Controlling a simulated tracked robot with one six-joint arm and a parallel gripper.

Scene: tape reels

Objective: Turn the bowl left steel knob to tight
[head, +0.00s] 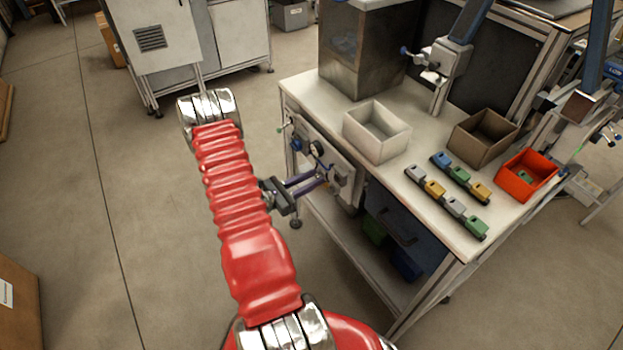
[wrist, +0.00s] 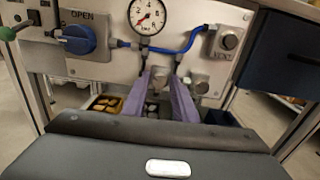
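My gripper (wrist: 161,88) has two purple fingers set apart, pointing at the lower part of a pale front panel (wrist: 110,68). A small grey metal piece (wrist: 160,74) shows between the fingertips, below the gauge; I cannot tell whether they touch it. Just right of the right finger, a steel knob (wrist: 198,84) sits low on the panel. A larger steel knob (wrist: 228,41) is higher at the right, above a small label. I cannot tell which is the bowl left knob, and no bowl is clear. In the head view my gripper (head: 306,182) reaches the panel on the bench front.
A round gauge (wrist: 148,15) with a blue hose (wrist: 190,45) sits above my fingers. A blue knob (wrist: 76,39) is at left, and a green-tipped lever (wrist: 8,33) farther left. A blue drawer (wrist: 285,55) is at right. The bench top (head: 375,180) carries bins and blocks.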

